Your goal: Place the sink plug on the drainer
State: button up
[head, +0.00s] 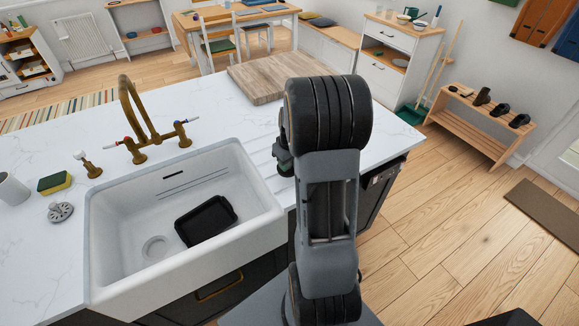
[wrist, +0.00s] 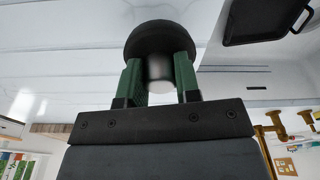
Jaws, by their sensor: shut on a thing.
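My gripper (wrist: 158,62) is shut on the sink plug (wrist: 160,38), a black round disc with a pale grey stem between the two green fingers. In the head view my gripper (head: 284,160) is mostly hidden behind my arm, and the plug cannot be made out there. It is over the right side of the sink, by the drainer (head: 260,156), the grooved white worktop beside the basin. The grooves also show behind the plug in the wrist view. The gap between plug and drainer cannot be judged.
The white sink (head: 150,215) holds a black tray (head: 206,221). A brass tap (head: 135,110) stands behind it. A wooden board (head: 258,82) lies behind the drainer. A metal strainer (head: 61,211), a sponge (head: 55,182) and a white mug (head: 12,189) are at left.

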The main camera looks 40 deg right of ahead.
jog(key=f, duration=0.2)
jog(key=shift+w+d+f, duration=0.1)
jog(key=shift+d+f, duration=0.2)
jog(key=shift+f, duration=0.6)
jog(key=shift+f, duration=0.1)
jog(key=shift+f, duration=0.15)
jog(key=o, duration=0.9)
